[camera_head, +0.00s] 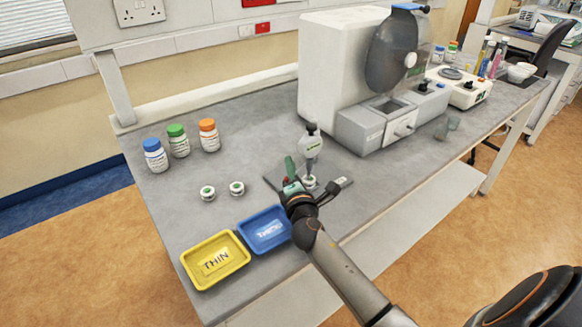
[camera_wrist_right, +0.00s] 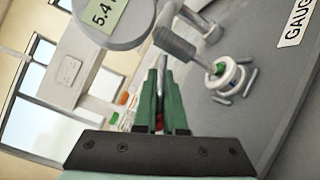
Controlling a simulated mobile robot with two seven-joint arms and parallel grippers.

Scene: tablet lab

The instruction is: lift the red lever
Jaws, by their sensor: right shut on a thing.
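The thickness gauge (camera_head: 311,146) stands on a dark base on the bench, and its round display head fills the top of the right wrist view (camera_wrist_right: 110,18). A small part of the red lever (camera_wrist_right: 159,122) shows between the green fingers of my right gripper (camera_wrist_right: 161,100). The right gripper is shut on the lever; the fingers hide most of it. In the head view my right gripper (camera_head: 291,182) is at the left side of the gauge. A white tablet with a green centre (camera_wrist_right: 220,73) sits under the gauge's spindle. My left gripper is not in view.
A blue tray (camera_head: 247,238) and a yellow tray (camera_head: 188,262) lie at the front left. Two white round pieces (camera_head: 208,193) lie behind them. Three capped bottles (camera_head: 179,142) stand further back. A large machine (camera_head: 345,65) stands behind the gauge. Bench between bottles and machine is clear.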

